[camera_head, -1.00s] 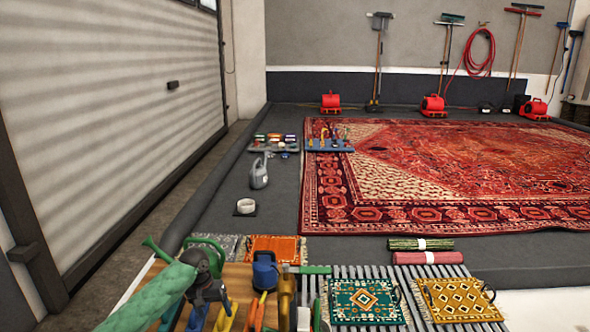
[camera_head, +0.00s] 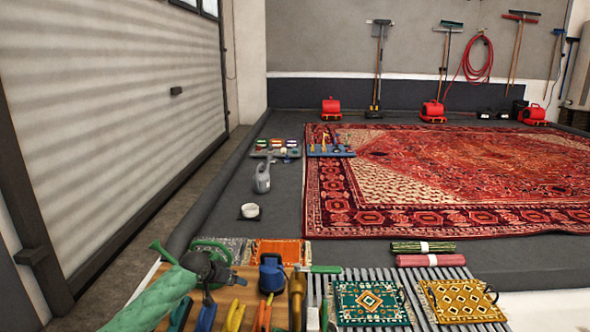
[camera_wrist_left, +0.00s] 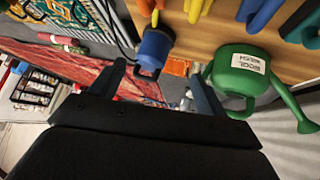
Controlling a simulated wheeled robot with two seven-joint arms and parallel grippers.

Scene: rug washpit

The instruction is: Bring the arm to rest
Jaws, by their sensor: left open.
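My left arm, in a green sleeve, comes in from the lower left of the head view. Its dark left gripper (camera_head: 213,272) is above the wooden tabletop, beside a green watering can (camera_head: 158,250) that the arm partly hides. In the left wrist view the two fingers of the left gripper (camera_wrist_left: 160,88) are apart, with nothing held between them. The green can (camera_wrist_left: 243,72), with a white label, is just right of the fingers. My right gripper is not in view.
Several coloured-handled tools, including a yellow one (camera_head: 235,316), lie close under the gripper. Small rugs, one teal (camera_head: 369,301), lie on a slatted rack to the right. A large red rug (camera_head: 460,175) covers the floor behind. A grey can (camera_head: 262,178) stands on open dark floor.

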